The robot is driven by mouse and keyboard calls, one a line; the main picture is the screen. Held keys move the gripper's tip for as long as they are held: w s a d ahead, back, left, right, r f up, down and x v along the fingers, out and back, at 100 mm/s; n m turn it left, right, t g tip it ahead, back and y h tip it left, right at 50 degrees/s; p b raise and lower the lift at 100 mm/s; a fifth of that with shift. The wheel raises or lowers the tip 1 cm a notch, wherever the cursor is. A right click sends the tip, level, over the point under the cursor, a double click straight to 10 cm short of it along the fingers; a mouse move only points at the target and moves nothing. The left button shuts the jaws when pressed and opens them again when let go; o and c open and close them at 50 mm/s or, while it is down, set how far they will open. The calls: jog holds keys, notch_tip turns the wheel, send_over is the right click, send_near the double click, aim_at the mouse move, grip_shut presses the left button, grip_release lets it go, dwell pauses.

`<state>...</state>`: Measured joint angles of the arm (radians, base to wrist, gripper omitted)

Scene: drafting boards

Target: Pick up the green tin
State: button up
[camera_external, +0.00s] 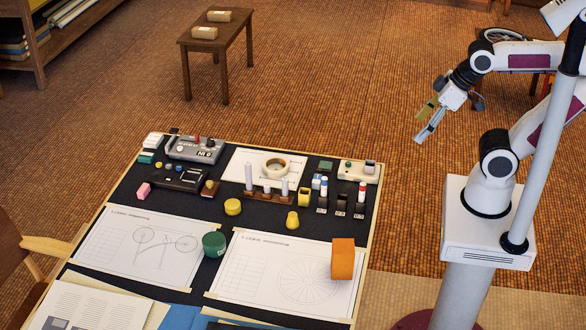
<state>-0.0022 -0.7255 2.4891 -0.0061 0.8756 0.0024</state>
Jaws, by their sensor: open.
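A green tin (214,244), short and round, sits on the drafting board between the two drawing sheets, near the middle of the board. My gripper (426,122) is open and empty, up in the air to the right of the board and well apart from the tin. Nothing hides the tin in this view.
An orange block (343,258) stands on the right drawing sheet (240,285). A yellow round tin (233,207) and a yellow weight-like piece (292,220) are near the green tin. Tape (275,168), holders and small devices crowd the board's far side.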

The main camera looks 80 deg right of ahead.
jog(key=w+a+f+n+t, duration=0.1)
jog(key=w+a+n+t, duration=0.15)
jog(key=w, duration=2.55)
jog(key=w+a+f+n+t+y, duration=0.1)
jog(key=w+a+f, duration=0.25)
jog(key=w, duration=0.35)
jog(key=w+a+f+t+y, duration=0.1)
jog(key=w+a+f, duration=0.1)
jog(key=w+f, duration=0.35)
jog(key=w+a+f+n+t+y, duration=0.1)
jog(key=w+a+f+y, duration=0.1)
jog(key=w+a+f, duration=0.35)
jog(key=w+a+f+n+y, duration=0.1)
jog(key=w+a+f, duration=0.2)
jog(key=f, duration=0.5)
jog(key=y, duration=0.2)
send_near(214, 239)
jog(key=x, duration=0.2)
jog(key=shift+w+a+f+n+t, duration=0.1)
jog(key=shift+w+a+n+t, duration=0.05)
jog(key=shift+a+n+t, duration=0.1)
jog(key=shift+w+f, duration=0.1)
jog(key=shift+x, duration=1.15)
